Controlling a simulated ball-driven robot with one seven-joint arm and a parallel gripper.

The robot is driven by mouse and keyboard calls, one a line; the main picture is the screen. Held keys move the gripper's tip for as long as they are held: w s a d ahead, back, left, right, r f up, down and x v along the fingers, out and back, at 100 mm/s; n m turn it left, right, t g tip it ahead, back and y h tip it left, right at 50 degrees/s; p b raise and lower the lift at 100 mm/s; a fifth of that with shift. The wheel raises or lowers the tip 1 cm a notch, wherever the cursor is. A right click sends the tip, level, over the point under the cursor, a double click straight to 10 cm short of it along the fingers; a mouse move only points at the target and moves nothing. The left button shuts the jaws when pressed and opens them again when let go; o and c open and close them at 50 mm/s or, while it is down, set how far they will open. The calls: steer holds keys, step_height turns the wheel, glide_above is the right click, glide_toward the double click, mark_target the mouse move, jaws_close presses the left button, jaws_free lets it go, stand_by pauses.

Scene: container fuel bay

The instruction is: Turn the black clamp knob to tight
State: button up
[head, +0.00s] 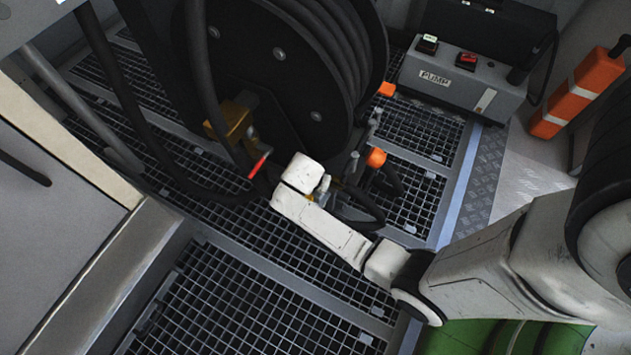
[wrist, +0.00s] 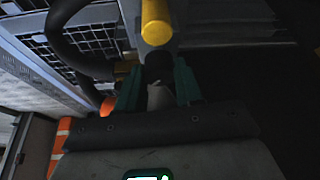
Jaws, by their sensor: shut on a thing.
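In the wrist view my gripper (wrist: 157,80) has its two dark teal fingers on either side of a black knob (wrist: 157,66), shut on it. The black knob sits at the end of a yellow cylinder (wrist: 156,22). In the head view the white end of my arm (head: 300,172) is beside the hose reel, among the pipe fittings. The fingers and the black knob are hidden there. I cannot tell how far the knob is turned.
A large black hose reel (head: 283,80) stands behind my arm's end. A red-handled valve (head: 258,166), orange caps (head: 376,158) and hoses crowd the spot. A grey pump box (head: 445,88) is at the back right. Metal grating (head: 230,300) covers the floor.

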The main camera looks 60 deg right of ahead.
steer(key=shift+c, duration=1.2)
steer(key=shift+r+p, duration=0.1)
steer(key=shift+p, duration=0.2)
steer(key=shift+r+n+p, duration=0.1)
steer(key=shift+n+p, duration=0.45)
steer(key=shift+n, duration=0.15)
steer(key=n+t+y+p, duration=0.1)
steer(key=n+p, duration=0.2)
steer(key=shift+s+n+t, duration=0.15)
steer(key=shift+n+t, duration=0.15)
steer(key=shift+t, duration=0.1)
steer(key=shift+d+n+t+y+p, duration=0.1)
steer(key=shift+n+t+y+p, duration=0.2)
steer(key=shift+n+p, duration=0.7)
steer(key=shift+f+n, duration=0.2)
steer(key=shift+n, duration=0.1)
